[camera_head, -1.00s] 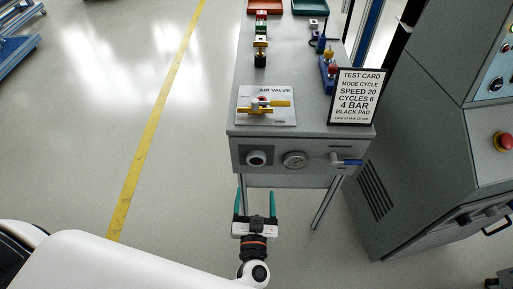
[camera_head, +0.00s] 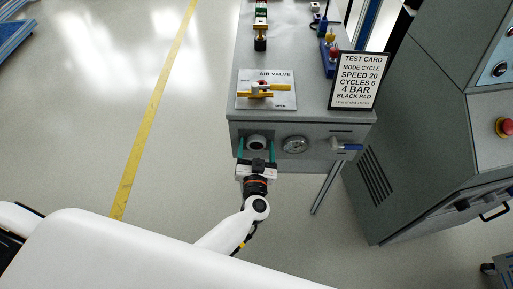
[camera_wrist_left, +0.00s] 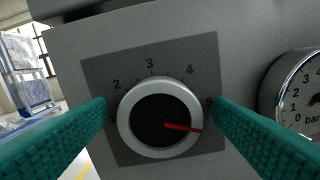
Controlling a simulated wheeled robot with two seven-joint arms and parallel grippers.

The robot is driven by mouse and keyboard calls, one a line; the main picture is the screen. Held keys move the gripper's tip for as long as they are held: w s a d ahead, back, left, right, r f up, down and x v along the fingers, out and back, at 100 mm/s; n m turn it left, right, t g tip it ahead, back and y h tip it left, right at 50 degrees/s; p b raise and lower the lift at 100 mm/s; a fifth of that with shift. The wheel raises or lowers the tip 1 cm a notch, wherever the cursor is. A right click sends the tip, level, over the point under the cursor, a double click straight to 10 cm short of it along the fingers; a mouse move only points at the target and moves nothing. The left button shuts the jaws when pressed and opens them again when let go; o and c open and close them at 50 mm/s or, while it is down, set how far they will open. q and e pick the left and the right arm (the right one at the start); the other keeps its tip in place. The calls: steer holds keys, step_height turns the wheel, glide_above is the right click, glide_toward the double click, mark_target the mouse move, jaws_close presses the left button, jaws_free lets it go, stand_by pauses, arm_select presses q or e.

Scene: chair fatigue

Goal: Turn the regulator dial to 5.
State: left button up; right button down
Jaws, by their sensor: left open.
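The regulator dial (camera_head: 257,142) is a round knob with a pale rim and dark face on the front panel of the grey bench. In the left wrist view the dial (camera_wrist_left: 160,150) has a red pointer directed right and slightly down, below the 5. My right gripper is not in view.
A pressure gauge (camera_head: 295,145) sits right of the dial, with a blue-handled lever (camera_head: 346,147) further right. The air valve plate (camera_head: 280,103) and test card (camera_head: 355,80) are on the bench top. A grey cabinet (camera_head: 420,150) stands at right.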

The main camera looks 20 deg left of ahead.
arm_select(q)
steer(key=c, duration=1)
steer(key=shift+o, duration=0.2)
steer(key=shift+n+p, duration=0.35)
steer(key=shift+n, duration=1.85)
steer(key=o, duration=1)
steer(key=shift+c, duration=0.2)
steer(key=shift+s, duration=0.1)
steer(key=v, duration=1.1)
steer(key=shift+s, duration=0.4)
